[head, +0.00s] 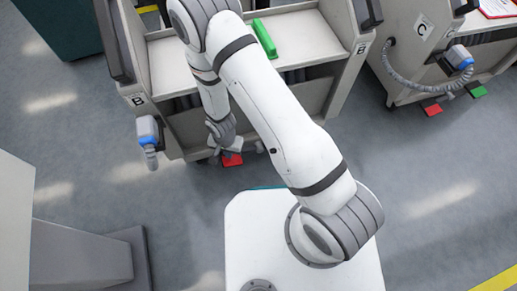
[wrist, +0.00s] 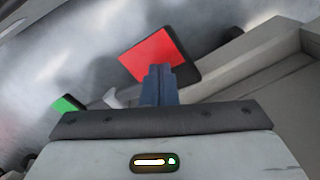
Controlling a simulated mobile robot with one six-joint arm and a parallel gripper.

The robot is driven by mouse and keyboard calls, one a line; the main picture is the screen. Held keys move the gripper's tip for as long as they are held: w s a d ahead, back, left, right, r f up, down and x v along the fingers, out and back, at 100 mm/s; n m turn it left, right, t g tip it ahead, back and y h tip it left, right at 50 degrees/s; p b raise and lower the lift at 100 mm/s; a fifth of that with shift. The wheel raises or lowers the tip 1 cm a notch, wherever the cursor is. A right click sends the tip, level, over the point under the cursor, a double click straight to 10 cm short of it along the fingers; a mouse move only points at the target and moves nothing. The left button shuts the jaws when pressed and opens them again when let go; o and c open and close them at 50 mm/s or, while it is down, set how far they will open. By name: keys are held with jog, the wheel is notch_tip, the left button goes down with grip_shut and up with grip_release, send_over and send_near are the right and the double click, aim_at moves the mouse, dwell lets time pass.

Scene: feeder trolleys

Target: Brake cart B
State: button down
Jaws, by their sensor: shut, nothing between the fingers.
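Cart B (head: 300,93) is a beige trolley with letter B labels, standing in front of me in the head view. Its red pedal (head: 232,159) shows low at its near side, partly beside my gripper. In the wrist view the red pedal (wrist: 161,54) lies just beyond my fingertips, and a green pedal (wrist: 68,104) is to the left. My gripper (wrist: 160,72) is shut and empty, its fingertips overlapping the lower edge of the red pedal in the picture. I cannot tell whether they touch it. In the head view the arm hides part of the cart.
Cart C (head: 425,50) stands to the right with its own red pedal (head: 431,107) and green pedal (head: 478,91). A green object (head: 265,39) lies on cart B's shelf. A blue and grey connector (head: 148,133) hangs at cart B's left. Grey floor is clear at right.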

jog(key=shift+f, duration=0.15)
jog(key=shift+f+b, duration=1.4)
jog(key=shift+b, duration=0.15)
jog(key=shift+f, duration=1.3)
notch_tip(320, 180, up, 10)
jog(key=p, duration=0.9)
jog(key=shift+r, duration=0.1)
